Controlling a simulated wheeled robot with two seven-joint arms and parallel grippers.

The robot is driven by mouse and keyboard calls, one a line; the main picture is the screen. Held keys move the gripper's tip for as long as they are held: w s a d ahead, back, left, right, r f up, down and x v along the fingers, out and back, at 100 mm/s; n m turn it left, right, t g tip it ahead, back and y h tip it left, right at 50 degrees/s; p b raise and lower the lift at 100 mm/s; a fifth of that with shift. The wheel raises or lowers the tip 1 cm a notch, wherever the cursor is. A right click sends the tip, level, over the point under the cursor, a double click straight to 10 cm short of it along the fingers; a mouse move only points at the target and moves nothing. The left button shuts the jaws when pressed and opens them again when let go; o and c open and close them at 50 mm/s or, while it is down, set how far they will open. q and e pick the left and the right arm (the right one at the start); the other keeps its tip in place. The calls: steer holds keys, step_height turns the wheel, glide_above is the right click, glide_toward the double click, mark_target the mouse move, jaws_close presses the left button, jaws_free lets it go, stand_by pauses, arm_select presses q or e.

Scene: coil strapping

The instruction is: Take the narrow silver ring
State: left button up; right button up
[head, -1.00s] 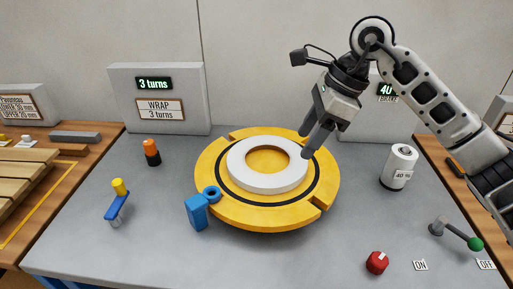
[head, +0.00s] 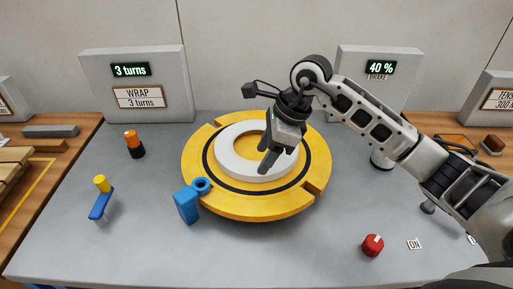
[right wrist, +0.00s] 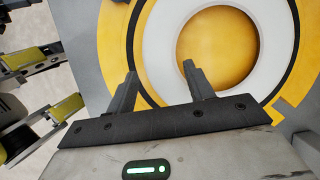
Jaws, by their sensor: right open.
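A flat silver-white ring (head: 229,159) lies on the yellow turntable (head: 230,208), around its raised yellow centre. My right gripper (head: 270,164) hangs over the right part of the ring, pointing down, and hides some of it. In the right wrist view its two fingers (right wrist: 160,72) are apart with nothing between them. That view also shows the ring (right wrist: 165,50), just beyond the fingertips. I cannot tell the exact height of the fingertips above it. My left gripper is not in view.
A blue block with a roller (head: 187,205) stands at the turntable's front left. A blue lever with a yellow knob (head: 101,202) and an orange-black post (head: 134,144) stand further left. A red knob (head: 373,245) is at the front right.

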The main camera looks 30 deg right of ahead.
steer(key=x, duration=0.4)
steer(key=shift+s+f, duration=0.25)
jaws_close()
steer(key=shift+w+r, duration=0.1)
steer(key=shift+r, duration=0.05)
steer(key=shift+r, duration=0.1)
